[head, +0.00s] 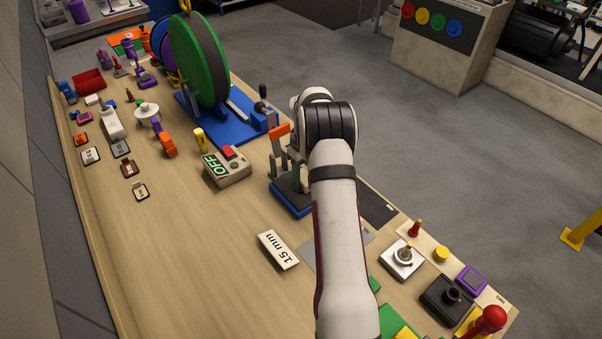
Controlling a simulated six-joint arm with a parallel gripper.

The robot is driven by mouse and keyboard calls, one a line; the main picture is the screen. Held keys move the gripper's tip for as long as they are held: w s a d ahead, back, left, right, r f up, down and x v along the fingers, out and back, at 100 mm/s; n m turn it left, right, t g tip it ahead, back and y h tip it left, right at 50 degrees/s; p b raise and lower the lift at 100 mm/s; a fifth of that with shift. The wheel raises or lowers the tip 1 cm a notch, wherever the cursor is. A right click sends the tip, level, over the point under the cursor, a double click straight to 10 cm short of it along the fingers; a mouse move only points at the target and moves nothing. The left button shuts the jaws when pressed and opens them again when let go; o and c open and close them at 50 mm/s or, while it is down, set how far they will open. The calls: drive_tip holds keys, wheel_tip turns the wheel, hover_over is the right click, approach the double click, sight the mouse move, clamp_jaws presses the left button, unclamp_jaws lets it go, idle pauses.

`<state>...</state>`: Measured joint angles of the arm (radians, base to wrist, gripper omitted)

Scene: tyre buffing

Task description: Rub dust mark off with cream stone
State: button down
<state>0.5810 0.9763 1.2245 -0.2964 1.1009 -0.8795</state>
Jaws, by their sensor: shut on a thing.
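My gripper (288,180) points down over a dark block on a blue base (290,200), just left of my arm's wrist. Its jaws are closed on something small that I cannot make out. Whether it touches the dark block is unclear. A tyre with a green side (196,62) and dark tread (222,50) stands upright on a blue stand (230,125) at the back of the bench. I cannot pick out a dust mark. I cannot identify the cream stone for certain; my arm hides part of the bench.
A box marked OFF with a red button (228,168) stands left of the gripper. A "15 mm" plate (278,250) lies in front. Small tools and tags crowd the bench's far left. Knobbed blocks, including a black one (447,298), stand at right. The front left bench (180,270) is clear.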

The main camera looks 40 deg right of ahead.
drive_tip(key=shift+s, duration=0.9)
drive_tip(key=shift+w, duration=2.05)
drive_tip(key=shift+w+r, duration=0.1)
drive_tip(key=shift+w, duration=0.1)
drive_tip(key=shift+r, duration=4)
